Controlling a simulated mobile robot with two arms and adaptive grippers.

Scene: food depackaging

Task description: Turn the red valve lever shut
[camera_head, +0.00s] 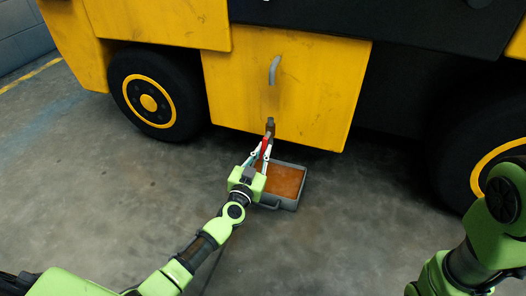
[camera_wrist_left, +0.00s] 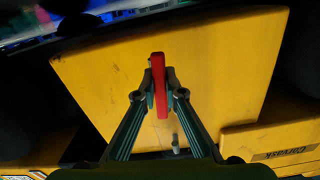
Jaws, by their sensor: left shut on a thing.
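The red valve lever (camera_head: 266,144) is on a small dark valve (camera_head: 270,124) below the yellow panel of the vehicle. My left gripper (camera_head: 265,148) reaches up from the lower left and is shut on the lever. In the left wrist view the red lever (camera_wrist_left: 159,84) stands between the two fingertips of my left gripper (camera_wrist_left: 160,86), with the yellow panel behind it. The valve body is partly hidden by the gripper in the head view. Part of my right arm shows at the lower right of the head view, but its gripper is out of view.
A grey tray (camera_head: 291,204) holding brown liquid sits on the floor below the valve, just right of my left gripper. A grey handle (camera_head: 274,70) is on the yellow panel (camera_head: 320,90). Black wheels (camera_head: 126,88) stand on either side. The concrete floor (camera_head: 90,190) at left is clear.

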